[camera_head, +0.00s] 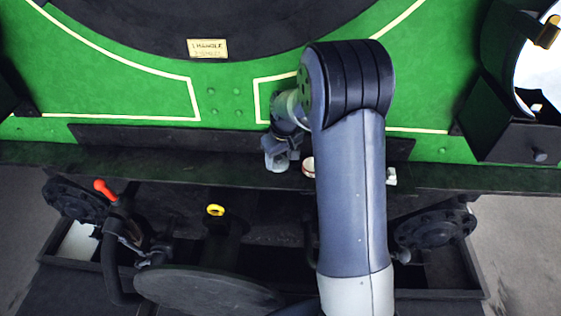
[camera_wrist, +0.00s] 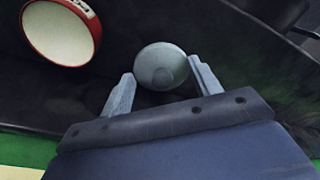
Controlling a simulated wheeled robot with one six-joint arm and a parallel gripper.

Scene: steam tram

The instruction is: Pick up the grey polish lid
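The grey polish lid (camera_wrist: 160,64) is a round grey disc with a darker round middle, seen in the wrist view on a dark surface. My gripper (camera_wrist: 161,70) is open, with its two pale fingers on either side of the lid's near half. The fingertips look very close to the lid's edges; I cannot tell if they touch. In the head view my gripper (camera_head: 277,160) points down over the dark ledge, and I cannot make out the lid there apart from the fingers.
A red-rimmed round tin with a cream face (camera_wrist: 62,32) lies left of the lid; it also shows in the head view (camera_head: 308,166), partly behind my arm. The dark ledge (camera_head: 170,162) runs below the green panel (camera_head: 100,90). A small white item (camera_head: 391,177) sits right of my arm.

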